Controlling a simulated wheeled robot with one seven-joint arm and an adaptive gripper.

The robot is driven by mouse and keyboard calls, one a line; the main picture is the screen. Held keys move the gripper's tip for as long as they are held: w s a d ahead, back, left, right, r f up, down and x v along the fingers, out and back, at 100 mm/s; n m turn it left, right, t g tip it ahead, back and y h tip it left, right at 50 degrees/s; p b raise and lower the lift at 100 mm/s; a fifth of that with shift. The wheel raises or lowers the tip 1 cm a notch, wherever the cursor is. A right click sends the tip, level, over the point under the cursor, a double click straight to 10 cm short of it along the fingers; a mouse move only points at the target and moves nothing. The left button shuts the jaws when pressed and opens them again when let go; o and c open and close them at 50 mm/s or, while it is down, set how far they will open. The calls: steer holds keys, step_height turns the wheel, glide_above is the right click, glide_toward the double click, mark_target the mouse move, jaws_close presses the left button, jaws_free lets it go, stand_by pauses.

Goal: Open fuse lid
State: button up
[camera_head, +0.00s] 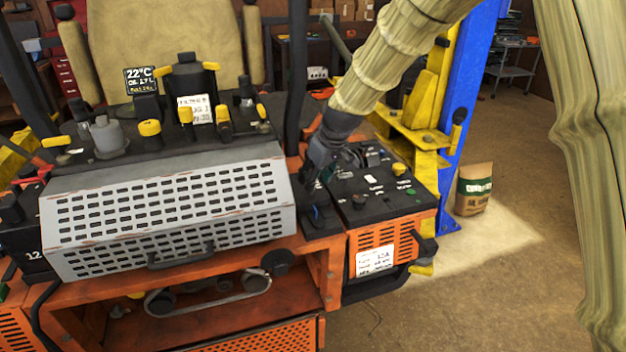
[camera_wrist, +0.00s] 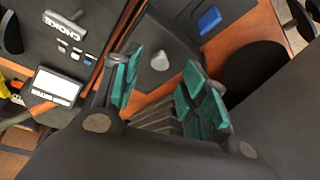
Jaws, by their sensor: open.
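My gripper (camera_head: 316,178) is over the dark panel strip (camera_head: 322,222) between the grey perforated cover and the right-hand control box. In the wrist view its two green-padded fingers (camera_wrist: 162,84) are apart with nothing held between them. A small grey knob (camera_wrist: 159,61) shows beyond the gap between the fingertips. A blue part (camera_wrist: 208,20) sits on a dark panel above the right finger. I cannot tell which part is the fuse lid; the fingers and wrist hide some of the panel.
The control box (camera_head: 380,190) with several knobs stands right of my gripper. The grey perforated cover (camera_head: 170,205) is at left. A blue lift post (camera_head: 470,100) with yellow arms rises behind.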

steer(key=shift+p+x, duration=0.5)
steer(key=shift+x, duration=1.15)
steer(key=shift+s, duration=0.1)
steer(key=shift+c, duration=0.2)
jaws_close()
